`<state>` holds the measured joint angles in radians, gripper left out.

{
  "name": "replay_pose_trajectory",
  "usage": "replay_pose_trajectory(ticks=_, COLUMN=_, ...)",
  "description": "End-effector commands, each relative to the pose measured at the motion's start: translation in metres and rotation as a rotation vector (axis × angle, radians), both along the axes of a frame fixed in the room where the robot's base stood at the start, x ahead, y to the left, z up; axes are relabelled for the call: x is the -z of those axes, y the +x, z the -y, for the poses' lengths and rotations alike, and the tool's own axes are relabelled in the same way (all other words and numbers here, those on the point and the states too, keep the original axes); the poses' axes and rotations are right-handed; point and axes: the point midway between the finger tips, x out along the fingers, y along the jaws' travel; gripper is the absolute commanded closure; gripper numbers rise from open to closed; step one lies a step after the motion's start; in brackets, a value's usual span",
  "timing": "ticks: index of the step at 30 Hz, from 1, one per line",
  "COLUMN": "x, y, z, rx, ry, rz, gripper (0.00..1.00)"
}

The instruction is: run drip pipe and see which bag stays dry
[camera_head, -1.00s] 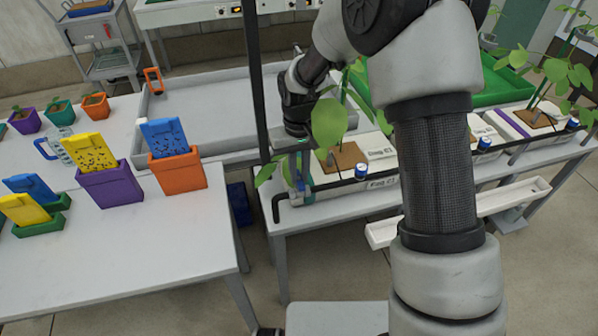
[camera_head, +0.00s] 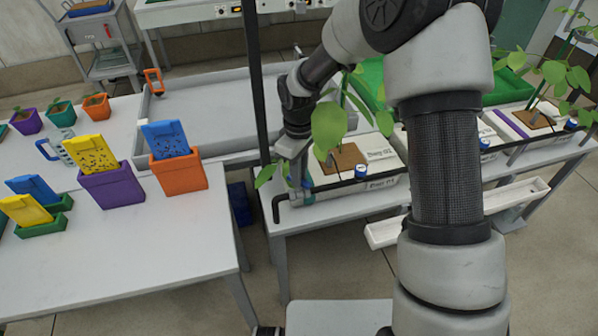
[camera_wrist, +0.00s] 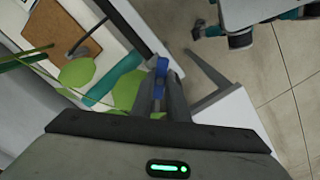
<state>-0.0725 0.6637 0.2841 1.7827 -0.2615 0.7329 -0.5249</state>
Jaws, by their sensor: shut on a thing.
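My gripper (camera_wrist: 160,90) is shut on a small blue part (camera_wrist: 161,66), which looks like a valve handle, at the left end of the bench. In the head view my gripper (camera_head: 292,170) is partly hidden by a leaf. A black pipe (camera_head: 335,186) runs along the bench's front edge and bends down at its left end. White grow bags (camera_head: 383,156) lie behind it, with plants in brown blocks (camera_head: 347,157). Blue-capped cups (camera_head: 361,171) stand along the front. My arm hides the middle of the row. I cannot tell whether any bag is wet.
The left table (camera_head: 130,245) holds a purple pot (camera_head: 112,187) and an orange pot (camera_head: 180,174) with yellow and blue cards. A grey tray (camera_head: 205,105) lies behind. A white gutter (camera_head: 385,233) hangs below the bench front. A dark post (camera_head: 256,80) stands left of my gripper.

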Motion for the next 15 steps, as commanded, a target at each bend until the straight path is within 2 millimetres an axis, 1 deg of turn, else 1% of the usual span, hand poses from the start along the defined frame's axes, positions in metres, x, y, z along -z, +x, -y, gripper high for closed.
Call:
replay_pose_trajectory(ticks=9, x=-0.0025, y=0.0008, z=-0.0003, rx=-0.296, ry=0.002, rz=0.002, gripper=1.0)
replay_pose_trajectory(ticks=15, x=-0.0027, y=0.001, z=-0.0008, rx=-0.457, ry=0.003, rz=0.004, gripper=1.0)
